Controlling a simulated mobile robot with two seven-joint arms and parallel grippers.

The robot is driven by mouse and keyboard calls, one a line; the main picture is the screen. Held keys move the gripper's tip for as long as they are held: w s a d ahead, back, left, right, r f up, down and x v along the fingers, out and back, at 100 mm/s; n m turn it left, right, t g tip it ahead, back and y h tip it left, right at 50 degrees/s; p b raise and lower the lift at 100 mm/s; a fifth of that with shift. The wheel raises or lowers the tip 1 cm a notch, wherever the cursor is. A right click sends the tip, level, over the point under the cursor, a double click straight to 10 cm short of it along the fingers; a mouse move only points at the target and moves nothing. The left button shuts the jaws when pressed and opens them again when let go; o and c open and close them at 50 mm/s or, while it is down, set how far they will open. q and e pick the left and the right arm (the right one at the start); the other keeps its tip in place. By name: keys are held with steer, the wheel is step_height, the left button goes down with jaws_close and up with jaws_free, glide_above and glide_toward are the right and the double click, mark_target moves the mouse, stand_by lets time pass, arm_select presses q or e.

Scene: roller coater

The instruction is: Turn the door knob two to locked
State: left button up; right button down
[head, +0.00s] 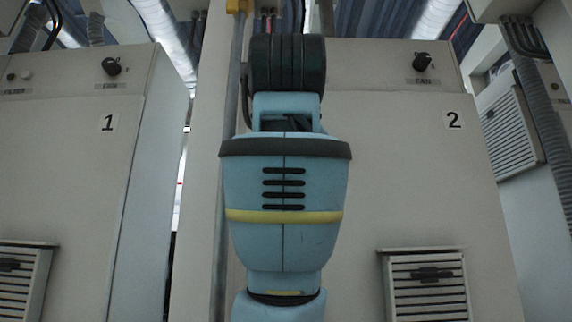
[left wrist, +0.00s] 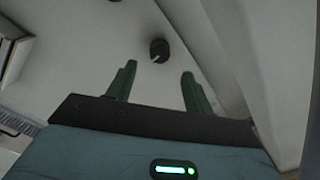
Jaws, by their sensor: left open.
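Cabinet 2 (head: 440,180) has a black round knob (head: 421,61) on its sloped top panel, above a label reading FAN. A black handle (head: 432,273) sits on its louvred vent door lower down. In the left wrist view, my left gripper (left wrist: 159,68) is open and empty, with green fingers apart. A black knob (left wrist: 158,50) with a pale pointer mark lies just beyond the fingertips, roughly in line with the gap. The fingers appear clear of it. I cannot tell which cabinet this knob belongs to. My right gripper is not in view.
Cabinet 1 (head: 60,180) stands at the left, with a similar black knob (head: 111,66) on top and a louvred vent (head: 20,285) below. My blue arm stands in the middle of the head view. A ribbed conduit (head: 545,130) runs down the right side.

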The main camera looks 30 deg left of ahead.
arm_select(q)
steer(key=x, duration=0.7)
steer(key=shift+w+a, duration=0.15)
steer(key=shift+w, duration=0.2)
steer(key=c, duration=1)
